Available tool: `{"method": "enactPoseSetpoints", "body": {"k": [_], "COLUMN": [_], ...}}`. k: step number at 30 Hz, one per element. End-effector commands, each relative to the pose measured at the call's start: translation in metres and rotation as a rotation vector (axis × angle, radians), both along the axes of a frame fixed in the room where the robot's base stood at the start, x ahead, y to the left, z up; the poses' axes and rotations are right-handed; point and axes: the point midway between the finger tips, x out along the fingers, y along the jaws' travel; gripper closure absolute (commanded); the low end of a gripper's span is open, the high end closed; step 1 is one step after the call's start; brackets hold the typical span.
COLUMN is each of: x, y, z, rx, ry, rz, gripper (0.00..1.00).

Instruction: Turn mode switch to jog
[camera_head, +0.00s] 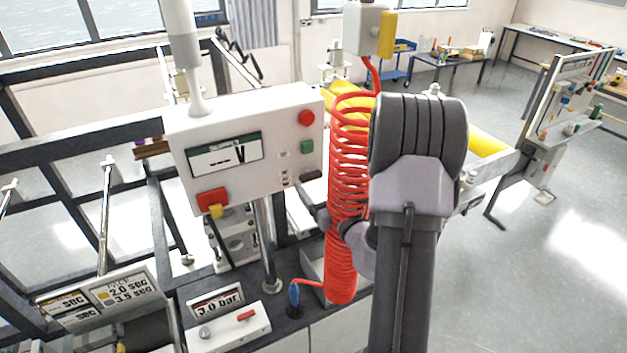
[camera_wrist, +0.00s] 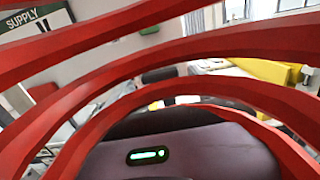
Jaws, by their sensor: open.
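The white control box (camera_head: 250,150) stands on a metal post at left centre in the head view. Its face carries a display (camera_head: 224,155), a red button (camera_head: 306,118), a green button (camera_head: 307,146) and small marked controls (camera_head: 285,172); I cannot tell which is the mode switch. A red and yellow switch (camera_head: 211,199) sits at its lower left. My gripper (camera_head: 317,197) is at the box's lower right, open and partly hidden by the red coiled hose (camera_head: 345,220). In the wrist view, the hose (camera_wrist: 150,65) crosses close before the camera.
The coiled hose hangs between my arm and the box. A box reading 3.0 bar (camera_head: 228,330) with a red lever is below. Dark frame bars (camera_head: 80,150) stand at left. The floor (camera_head: 540,270) at right is clear.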

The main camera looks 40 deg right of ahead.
Motion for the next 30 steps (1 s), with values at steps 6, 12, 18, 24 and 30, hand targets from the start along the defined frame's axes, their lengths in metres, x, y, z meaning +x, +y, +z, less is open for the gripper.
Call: {"method": "enactPoseSetpoints", "body": {"k": [6, 12, 18, 24, 30], "x": [0.024, 0.026, 0.026, 0.026, 0.026], "y": [-0.006, -0.007, -0.007, -0.007, -0.007], "z": [0.000, -0.001, -0.001, -0.001, -0.001], "rx": [-0.001, 0.000, -0.001, -0.001, 0.015], "ry": [0.001, 0.001, 0.001, 0.001, -0.003], "rz": [0.000, 0.000, 0.000, 0.000, 0.000], "gripper": [0.22, 0.22, 0.45, 0.84, 0.84]}}
